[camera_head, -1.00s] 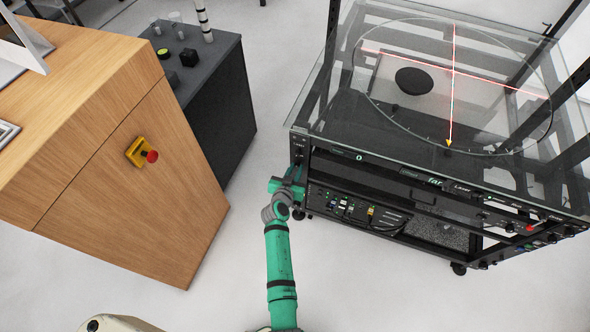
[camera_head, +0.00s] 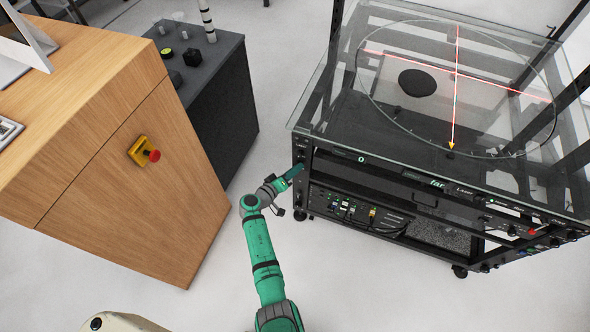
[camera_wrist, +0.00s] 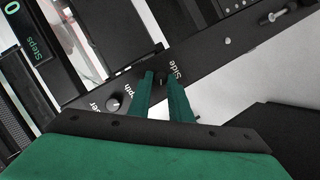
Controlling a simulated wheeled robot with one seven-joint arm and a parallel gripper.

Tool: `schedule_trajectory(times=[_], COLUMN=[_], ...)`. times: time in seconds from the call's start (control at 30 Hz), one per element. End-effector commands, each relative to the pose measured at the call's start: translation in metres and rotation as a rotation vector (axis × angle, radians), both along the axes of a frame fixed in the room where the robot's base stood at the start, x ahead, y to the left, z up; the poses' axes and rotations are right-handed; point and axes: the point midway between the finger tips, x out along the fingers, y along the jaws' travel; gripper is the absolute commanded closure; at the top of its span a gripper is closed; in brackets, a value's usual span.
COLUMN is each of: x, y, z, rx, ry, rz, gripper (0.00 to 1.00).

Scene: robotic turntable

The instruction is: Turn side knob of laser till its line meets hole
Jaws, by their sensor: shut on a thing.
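My gripper (camera_head: 297,172) is at the front left post of the turntable rack. In the wrist view its two green fingers (camera_wrist: 160,76) are closed around a small dark knob (camera_wrist: 161,79) beside the label "Side". The fingers hide most of this knob. Red laser lines (camera_head: 508,89) form a cross on the glass top, inside a large circle. One line runs down to a yellow pointer (camera_head: 451,146). A dark round spot (camera_head: 417,82) lies left of that line and below the other, apart from both. I cannot tell whether it is the hole.
A second knob (camera_wrist: 113,104), marked with a partly hidden label, sits on the same panel. A display (camera_wrist: 12,12) reads 0 above "Steps". A wooden cabinet (camera_head: 120,200) with a red button (camera_head: 154,155) stands left of my arm.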

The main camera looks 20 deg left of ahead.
Motion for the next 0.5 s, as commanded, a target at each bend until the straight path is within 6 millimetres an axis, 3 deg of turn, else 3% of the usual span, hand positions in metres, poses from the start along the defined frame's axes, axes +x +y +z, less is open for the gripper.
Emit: schedule_trajectory(times=[0.5], x=[0.0013], y=[0.0051], z=[-0.0040], rx=[-0.453], ry=[0.013], rz=[0.003], gripper=[1.00])
